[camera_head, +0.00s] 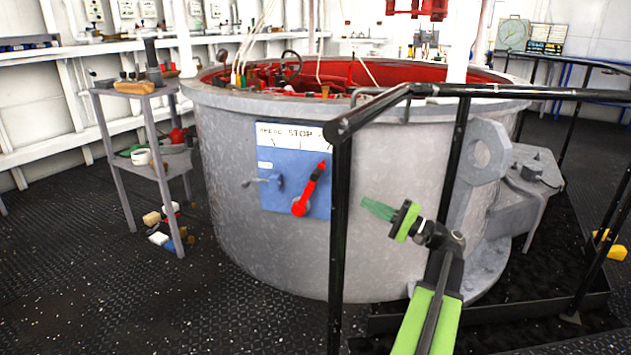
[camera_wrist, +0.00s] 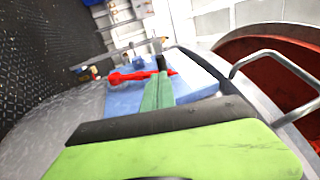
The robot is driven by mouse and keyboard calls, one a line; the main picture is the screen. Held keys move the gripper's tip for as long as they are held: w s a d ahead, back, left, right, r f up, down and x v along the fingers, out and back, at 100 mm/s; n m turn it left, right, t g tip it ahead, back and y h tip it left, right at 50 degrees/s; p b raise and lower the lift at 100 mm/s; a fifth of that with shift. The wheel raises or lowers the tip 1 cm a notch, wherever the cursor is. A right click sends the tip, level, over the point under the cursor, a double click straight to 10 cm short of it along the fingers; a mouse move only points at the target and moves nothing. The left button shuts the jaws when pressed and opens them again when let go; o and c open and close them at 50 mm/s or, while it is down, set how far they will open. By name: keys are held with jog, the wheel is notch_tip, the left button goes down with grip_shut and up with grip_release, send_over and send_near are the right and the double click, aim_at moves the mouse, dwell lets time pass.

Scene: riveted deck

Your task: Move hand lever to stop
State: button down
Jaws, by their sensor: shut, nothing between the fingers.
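The red hand lever (camera_head: 309,190) is mounted on a blue panel (camera_head: 287,164) on the grey drum's side. Its round pivot is at the lower end, and its arm tilts up and to the right. A white label strip (camera_head: 290,134) above reads STOP in the middle, with AHEAD at left; its right end is hidden by a black post. My gripper (camera_head: 366,204) is shut and empty, right of the lever and apart from it in the head view. In the wrist view, the green fingers (camera_wrist: 157,88) overlap the blue panel (camera_wrist: 195,84), and the red lever (camera_wrist: 135,76) shows beside them.
A black railing (camera_head: 340,230) stands between the panel and my gripper in the head view. A smaller grey handle (camera_head: 268,181) sits on the panel's left. A grey shelf stand (camera_head: 150,150) with tools is at left. The dark floor (camera_head: 130,290) at front left is mostly clear.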

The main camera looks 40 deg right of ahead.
aim_at(317, 180)
jog(key=p+x, duration=0.3)
jog(key=x, duration=1.1)
jog(key=shift+w+a+r, duration=0.1)
